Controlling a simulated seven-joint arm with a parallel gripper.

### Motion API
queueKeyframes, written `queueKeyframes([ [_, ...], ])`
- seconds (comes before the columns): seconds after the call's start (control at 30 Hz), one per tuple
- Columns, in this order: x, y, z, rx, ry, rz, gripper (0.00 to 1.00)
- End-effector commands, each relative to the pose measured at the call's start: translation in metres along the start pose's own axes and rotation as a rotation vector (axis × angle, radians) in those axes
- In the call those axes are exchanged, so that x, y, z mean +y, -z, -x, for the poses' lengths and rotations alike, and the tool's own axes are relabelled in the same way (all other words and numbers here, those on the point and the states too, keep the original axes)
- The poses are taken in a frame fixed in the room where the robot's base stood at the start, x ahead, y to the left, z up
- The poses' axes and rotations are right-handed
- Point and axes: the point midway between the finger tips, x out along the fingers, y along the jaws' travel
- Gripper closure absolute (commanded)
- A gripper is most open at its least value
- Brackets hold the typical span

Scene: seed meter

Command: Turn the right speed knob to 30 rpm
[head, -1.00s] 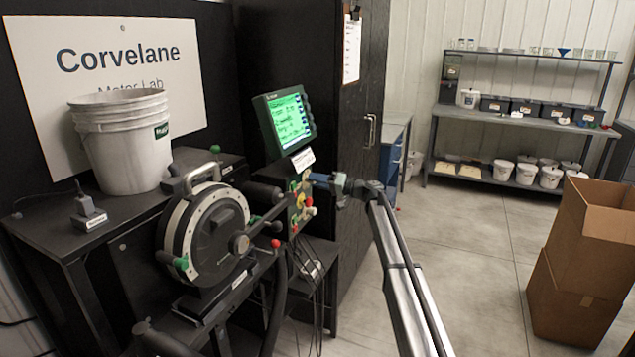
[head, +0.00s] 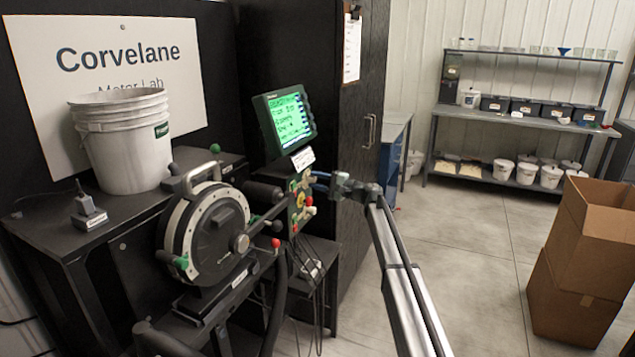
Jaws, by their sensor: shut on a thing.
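The control panel (head: 299,203) is a small green-edged plate with red, yellow and pale knobs, below the screen. My gripper (head: 318,184) comes in from the right and is at the panel's upper right edge. It is shut on a knob there, which the fingers hide. The angle the knob points to cannot be read. The green-lit screen (head: 290,118) above shows several lines of dark text, too small to read surely.
The round seed meter (head: 208,238) with its handle and levers stands left of the panel. A white bucket (head: 125,145) is on the bench behind it. Cables hang below the panel. Cardboard boxes (head: 580,265) stand at right. The floor between is clear.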

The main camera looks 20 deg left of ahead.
Motion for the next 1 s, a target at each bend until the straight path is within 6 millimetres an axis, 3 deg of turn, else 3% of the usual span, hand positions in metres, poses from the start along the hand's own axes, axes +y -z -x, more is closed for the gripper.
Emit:
queueKeyframes([
  [0.3, -0.0006, -0.0003, -0.0001, 0.009, 0.003, -0.106, 0.96],
  [0.8, -0.0007, 0.0000, -0.0001, 0.010, 0.003, -0.124, 0.96],
  [0.83, -0.0007, 0.0000, -0.0001, 0.010, 0.003, -0.124, 0.65],
  [1.0, -0.0005, 0.0000, 0.0000, 0.010, 0.003, -0.124, 0.48],
])
